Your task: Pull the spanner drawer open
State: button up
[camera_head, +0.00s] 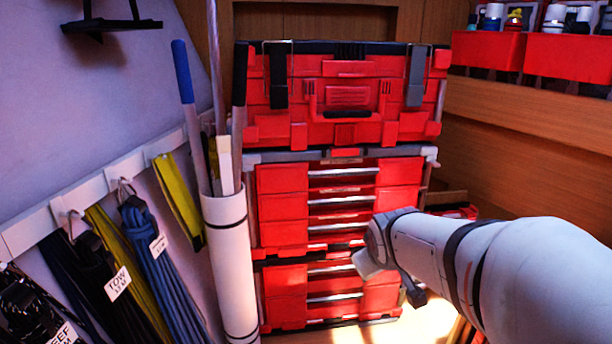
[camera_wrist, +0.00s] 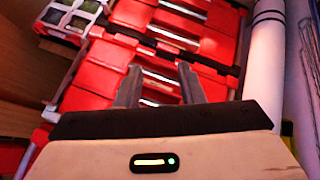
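A red drawer chest (camera_head: 282,198) stands in the middle of the head view, with several drawers stacked and pale metal bar handles across them. All its drawers look shut. I cannot read a label that tells which one is the spanner drawer. My gripper (camera_head: 388,275) is in front of the lower drawers, at their right side, and partly hides them. In the wrist view my gripper (camera_wrist: 160,82) has its two grey fingers apart, with nothing seen held between them. A drawer handle (camera_wrist: 161,77) shows beyond the gap. I cannot tell whether the fingers touch it.
A red toolbox (camera_head: 347,98) sits on top of the chest. A white tube (camera_head: 231,265) holding poles stands close at its left. Coiled lines (camera_head: 155,260) hang on the left wall. Red bins (camera_head: 568,62) sit on a wooden shelf at the right.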

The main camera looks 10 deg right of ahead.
jog(key=w+d+r+n+t, duration=0.1)
jog(key=w+n+t, duration=0.1)
jog(key=w, duration=0.3)
jog(key=w+d+r+n+t+y, duration=0.1)
jog(key=w+d+r+n+t, duration=0.1)
jog(key=w+n, duration=0.2)
jog(key=w+d+r+n+t, duration=0.1)
jog(key=w+n+t, duration=0.1)
jog(key=w, duration=0.6)
jog(key=shift+d+r+n+t+y+b, duration=0.3)
jog(key=shift+d+r+n+t+b, duration=0.1)
jog(key=n+t+y, duration=0.2)
jog(key=n+y, duration=0.3)
jog(key=n, duration=0.2)
send_near(345, 173)
jog(key=w+d, duration=0.1)
jog(key=w+a+n+y, duration=0.1)
jog(key=w, duration=0.1)
jog(key=w+a+n, duration=0.1)
jog(key=w, duration=0.2)
jog(key=w+a+f+n+y+p, duration=0.1)
jog(key=w, duration=0.1)
jog(key=shift+w+a+y, duration=0.1)
jog(key=shift+w+y, duration=0.2)
jog(key=shift+w, duration=0.1)
grip_shut()
